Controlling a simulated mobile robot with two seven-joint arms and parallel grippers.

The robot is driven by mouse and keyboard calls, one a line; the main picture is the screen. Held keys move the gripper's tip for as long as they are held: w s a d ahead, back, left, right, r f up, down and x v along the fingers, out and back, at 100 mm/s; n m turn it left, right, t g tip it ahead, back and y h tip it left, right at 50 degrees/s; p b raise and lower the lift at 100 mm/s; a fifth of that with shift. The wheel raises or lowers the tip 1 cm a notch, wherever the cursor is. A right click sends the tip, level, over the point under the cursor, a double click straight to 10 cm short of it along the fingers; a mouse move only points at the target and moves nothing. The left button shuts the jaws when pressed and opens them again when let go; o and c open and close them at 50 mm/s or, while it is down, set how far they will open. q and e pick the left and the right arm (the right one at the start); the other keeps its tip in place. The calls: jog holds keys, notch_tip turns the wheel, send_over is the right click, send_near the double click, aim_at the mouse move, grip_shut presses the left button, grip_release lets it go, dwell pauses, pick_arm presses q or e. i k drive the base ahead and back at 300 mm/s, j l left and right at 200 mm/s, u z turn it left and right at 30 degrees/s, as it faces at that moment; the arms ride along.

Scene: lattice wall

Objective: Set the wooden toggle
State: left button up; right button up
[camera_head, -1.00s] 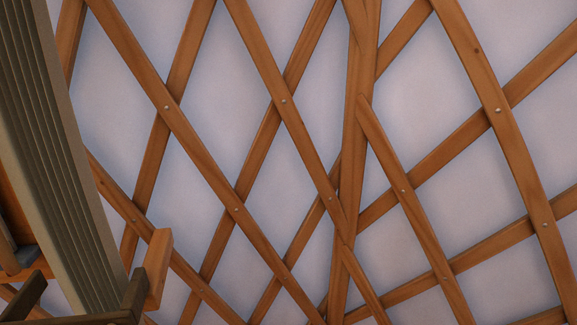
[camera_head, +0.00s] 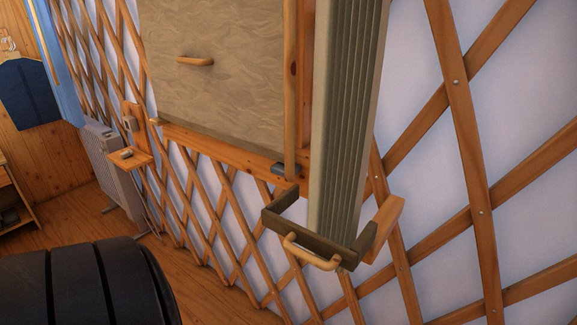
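No part that I can surely name as the wooden toggle stands out. A beige patterned panel (camera_head: 215,110) with a wooden handle (camera_head: 195,61) is on the lattice wall. Its wooden frame has a bottom rail (camera_head: 215,145) and a vertical bar (camera_head: 291,80), with a small blue-grey piece (camera_head: 284,168) at the bar's foot. To the right a ribbed grey-green pleated strip (camera_head: 345,120) reaches down to a dark bracket (camera_head: 320,242). A curved wooden handle (camera_head: 310,254) is on the bracket's front. Neither gripper is in view.
The lattice wall (camera_head: 460,100) fills the right side. A small wooden shelf (camera_head: 130,158) juts from the wall at left. Wooden floor (camera_head: 200,285) shows at lower left. A blue cloth (camera_head: 28,95) hangs at far left.

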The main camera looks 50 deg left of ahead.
aim_at(156, 121)
jog(key=j+u, duration=0.1)
jog(key=u, duration=0.9)
jog(key=i+u, duration=0.1)
jog(key=u, duration=0.35)
jog(key=i+j, duration=0.25)
jog(key=j, duration=0.15)
